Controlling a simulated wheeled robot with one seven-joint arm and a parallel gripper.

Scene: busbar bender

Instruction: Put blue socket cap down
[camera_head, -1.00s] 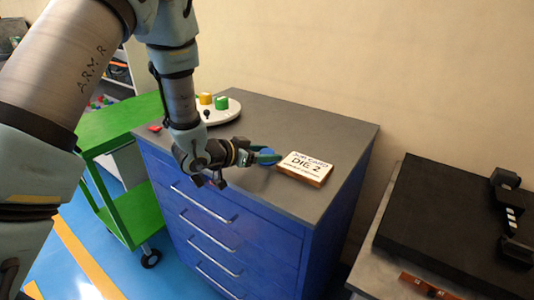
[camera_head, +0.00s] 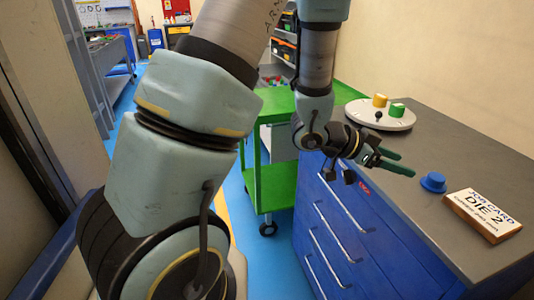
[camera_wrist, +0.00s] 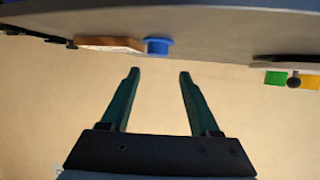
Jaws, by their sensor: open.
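The blue socket cap (camera_head: 433,182) stands on the grey top of the blue drawer cabinet, just left of the job card block. It also shows in the wrist view (camera_wrist: 158,46), apart from the fingertips. My gripper (camera_head: 402,163) is open and empty, with its green fingers pointing toward the cap from the left and a clear gap between. In the wrist view my two green fingers (camera_wrist: 159,72) are spread with nothing between them.
The job card block marked "DIE 2" (camera_head: 484,214) lies right of the cap. A white round plate (camera_head: 362,117) with a yellow and a green cap sits farther back on the cabinet top (camera_head: 455,145). A green cart (camera_head: 283,185) stands left of the blue cabinet (camera_head: 345,235).

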